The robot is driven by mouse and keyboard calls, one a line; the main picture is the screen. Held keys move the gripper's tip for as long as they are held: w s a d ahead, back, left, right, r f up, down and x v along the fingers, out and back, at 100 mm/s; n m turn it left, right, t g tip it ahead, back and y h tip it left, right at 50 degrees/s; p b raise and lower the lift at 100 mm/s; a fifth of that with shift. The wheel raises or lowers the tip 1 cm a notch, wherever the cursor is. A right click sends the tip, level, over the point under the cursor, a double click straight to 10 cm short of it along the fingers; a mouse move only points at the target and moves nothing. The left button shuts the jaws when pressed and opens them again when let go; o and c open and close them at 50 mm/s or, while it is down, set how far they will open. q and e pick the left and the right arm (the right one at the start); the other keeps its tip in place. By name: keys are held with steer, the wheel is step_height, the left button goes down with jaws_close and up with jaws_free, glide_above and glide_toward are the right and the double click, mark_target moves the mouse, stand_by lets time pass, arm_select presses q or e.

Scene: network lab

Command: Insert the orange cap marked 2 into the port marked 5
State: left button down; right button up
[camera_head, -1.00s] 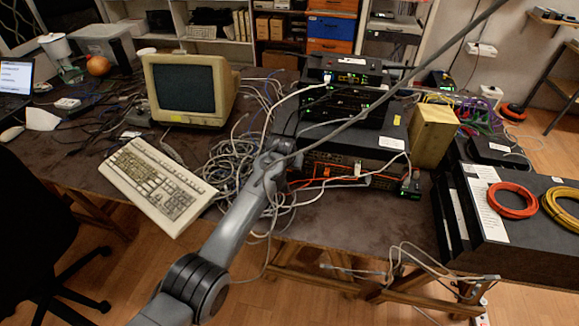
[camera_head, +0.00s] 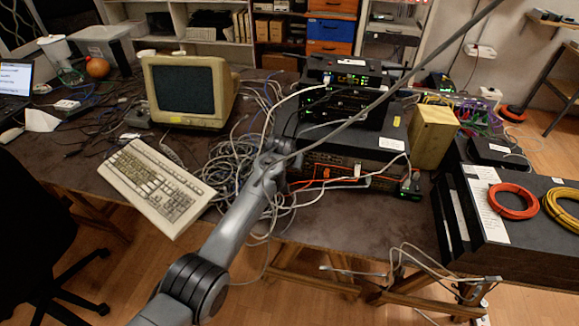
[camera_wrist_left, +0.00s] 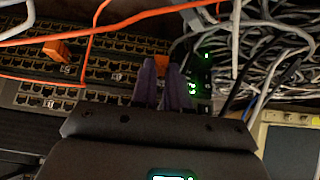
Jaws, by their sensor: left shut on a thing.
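My left gripper (camera_wrist_left: 160,95) has its dark fingers close together at the front of a black patch panel with rows of ports (camera_wrist_left: 115,72). A small orange piece (camera_wrist_left: 161,61) shows at the fingertips; it appears to be the orange cap, mostly hidden by the fingers. Its number cannot be read. Another orange plug (camera_wrist_left: 56,50) sits at the panel on the left. Small port labels show, but I cannot make out which is 5. In the head view my left arm reaches the rack stack (camera_head: 345,160), and its fingertips cannot be made out. My right gripper is not in view.
Orange cables (camera_wrist_left: 88,50) cross the panel near the fingers. A green-lit device (camera_wrist_left: 203,75) and a grey cable tangle (camera_wrist_left: 265,55) lie to the right. In the head view, a keyboard (camera_head: 155,187) and a monitor (camera_head: 187,90) stand left of the rack.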

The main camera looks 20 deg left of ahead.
arm_select(q)
steer(key=shift+w+b, duration=0.25)
steer(key=shift+b, duration=0.15)
steer(key=c, duration=1)
jaws_free()
steer(key=shift+c, duration=0.2)
steer(key=p+v, duration=0.4)
steer(key=v, duration=0.6)
steer(key=shift+s+r+p, duration=0.2)
steer(key=shift+r+p, duration=0.15)
steer(key=shift+f, duration=0.1)
